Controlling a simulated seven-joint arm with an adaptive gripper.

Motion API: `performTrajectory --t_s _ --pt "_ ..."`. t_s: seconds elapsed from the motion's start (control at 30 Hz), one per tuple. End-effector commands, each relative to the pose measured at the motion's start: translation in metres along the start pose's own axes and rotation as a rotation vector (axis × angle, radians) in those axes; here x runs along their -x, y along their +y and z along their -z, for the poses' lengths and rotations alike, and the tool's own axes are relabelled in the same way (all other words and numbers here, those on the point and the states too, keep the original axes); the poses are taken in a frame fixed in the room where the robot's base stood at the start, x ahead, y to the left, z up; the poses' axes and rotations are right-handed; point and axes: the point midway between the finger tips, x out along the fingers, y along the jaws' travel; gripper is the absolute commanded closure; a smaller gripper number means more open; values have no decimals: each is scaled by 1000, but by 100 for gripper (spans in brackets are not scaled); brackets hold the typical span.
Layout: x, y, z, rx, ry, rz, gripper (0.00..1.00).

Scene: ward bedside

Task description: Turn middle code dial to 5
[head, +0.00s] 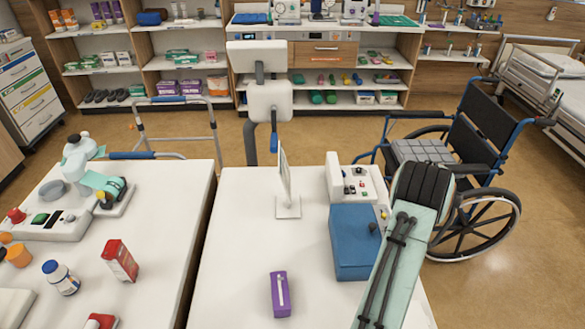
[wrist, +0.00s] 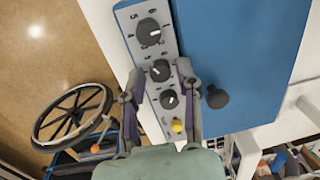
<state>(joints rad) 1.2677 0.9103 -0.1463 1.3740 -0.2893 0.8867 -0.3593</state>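In the wrist view a grey code panel (wrist: 130,25) along the blue box's edge carries three black dials with white pointer marks and printed numbers. The middle code dial (wrist: 160,70) sits between the upper dial (wrist: 149,32) and lower dial (wrist: 168,99). My gripper (wrist: 160,69) is open, its fingertips on either side of the middle dial; I cannot tell whether they touch it. The dial's setting is too small to read surely. In the head view the blue box (head: 352,250) stands on the right table, with my arm hiding most of the panel.
A black knob (wrist: 216,97) stands up from the box right of the fingers; a yellow button (wrist: 177,126) is near the gripper base. A white device (head: 345,180), a thin upright panel (head: 285,180) and a purple box (head: 279,294) share the table. A wheelchair (head: 470,160) stands beside it.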

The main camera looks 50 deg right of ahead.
Motion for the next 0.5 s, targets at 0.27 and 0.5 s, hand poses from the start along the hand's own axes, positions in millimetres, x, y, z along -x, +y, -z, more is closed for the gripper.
performTrajectory --t_s 0.27,0.5 --pt "0 0 2 583 -47 -1 67" --pt "0 0 2 1078 -86 -1 67"
